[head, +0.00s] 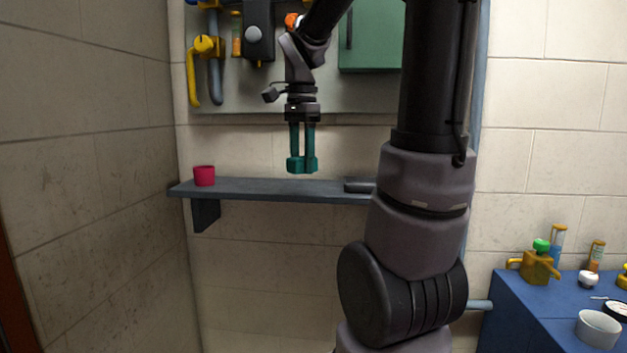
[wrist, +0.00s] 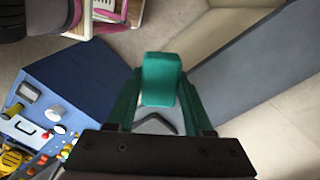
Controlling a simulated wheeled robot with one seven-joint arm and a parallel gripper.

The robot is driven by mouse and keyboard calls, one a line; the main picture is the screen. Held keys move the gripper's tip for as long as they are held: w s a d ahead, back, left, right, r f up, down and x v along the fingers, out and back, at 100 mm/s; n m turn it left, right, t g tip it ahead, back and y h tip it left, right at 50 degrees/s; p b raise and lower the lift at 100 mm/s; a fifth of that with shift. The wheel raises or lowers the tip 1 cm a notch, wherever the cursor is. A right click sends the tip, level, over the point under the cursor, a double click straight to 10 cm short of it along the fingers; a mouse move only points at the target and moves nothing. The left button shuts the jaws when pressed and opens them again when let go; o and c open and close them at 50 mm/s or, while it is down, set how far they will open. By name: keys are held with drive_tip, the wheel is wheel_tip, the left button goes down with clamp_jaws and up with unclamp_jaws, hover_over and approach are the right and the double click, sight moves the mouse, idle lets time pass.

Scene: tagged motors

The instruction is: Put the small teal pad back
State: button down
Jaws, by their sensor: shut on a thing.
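My gripper (head: 302,165) has long teal-green fingers and points down above the wall shelf. In the wrist view, the small teal pad (wrist: 162,80) is a rounded block between the fingertips, and my gripper is shut on it. In the head view, a teal block (head: 295,164) shows at the fingertips, close in colour to the fingers, so its outline is hard to tell. The pad is apart from the shelf in the picture, with wall showing between them.
A pipe panel (head: 350,105) hangs above. A blue bench (head: 530,305) with several small items stands at right.

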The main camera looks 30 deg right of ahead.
hover_over(310, 188)
wheel_tip(310, 188, down, 3)
drive_tip(key=shift+s+r, duration=0.1)
drive_tip(key=shift+r, duration=0.05)
wheel_tip(310, 188, down, 4)
drive_tip(key=shift+r, duration=0.1)
drive_tip(key=shift+w+d+f, duration=0.1)
drive_tip(key=shift+w+f, duration=0.1)
drive_tip(key=shift+f, duration=0.05)
drive_tip(key=shift+f, duration=0.1)
drive_tip(key=shift+c, duration=1.5)
unclamp_jaws()
